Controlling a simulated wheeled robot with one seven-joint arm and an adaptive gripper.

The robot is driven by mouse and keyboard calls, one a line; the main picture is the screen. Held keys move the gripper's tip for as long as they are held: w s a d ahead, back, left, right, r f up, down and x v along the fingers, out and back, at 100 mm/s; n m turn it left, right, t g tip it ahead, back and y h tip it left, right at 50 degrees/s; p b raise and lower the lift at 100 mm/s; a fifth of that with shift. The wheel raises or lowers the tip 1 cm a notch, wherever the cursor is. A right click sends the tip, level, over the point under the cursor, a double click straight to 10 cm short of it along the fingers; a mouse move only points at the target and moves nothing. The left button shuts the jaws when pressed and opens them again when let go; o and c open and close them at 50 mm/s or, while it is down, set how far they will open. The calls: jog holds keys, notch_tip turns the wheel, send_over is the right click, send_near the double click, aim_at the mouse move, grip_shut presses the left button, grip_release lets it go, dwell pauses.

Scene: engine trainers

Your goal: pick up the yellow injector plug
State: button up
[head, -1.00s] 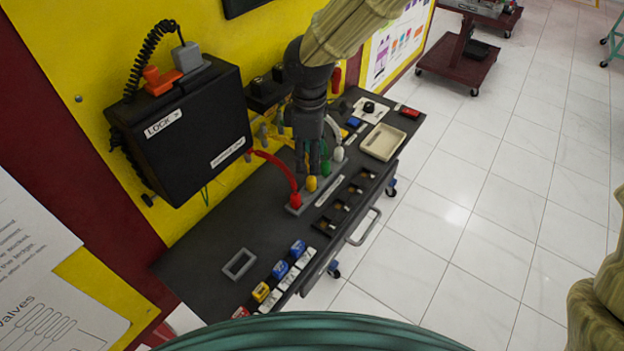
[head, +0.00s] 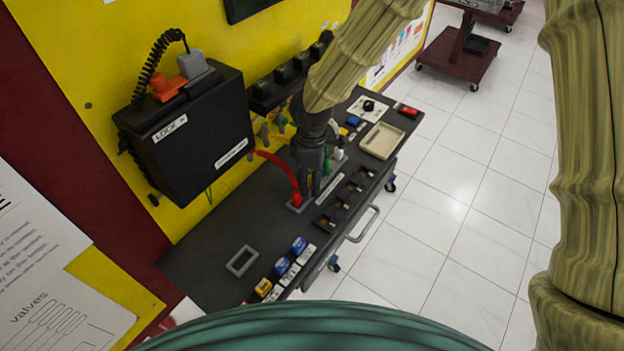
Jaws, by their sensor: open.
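The yellow injector plug is hidden behind my gripper in the head view. My gripper (head: 311,188) points down over the grey plug strip (head: 292,209), at the gap between the red plug (head: 297,199) and the green plug (head: 327,167). Its fingers are open, and I cannot tell whether they stand around the yellow plug or just above it. The white plug (head: 338,155) stands at the far end of the same strip. The red plug carries a red hose (head: 278,161) that curves toward the wall.
A black box (head: 190,130) hangs on the yellow wall left of the bench (head: 215,248). A row of dark compartments (head: 343,204) lies right of the strip. A beige tray (head: 382,141) is farther back. Small blue and yellow blocks (head: 282,266) line the front edge.

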jog(key=shift+f, duration=0.25)
jog(key=shift+c, duration=0.5)
jog(key=c, duration=0.9)
jog(key=shift+r, duration=0.1)
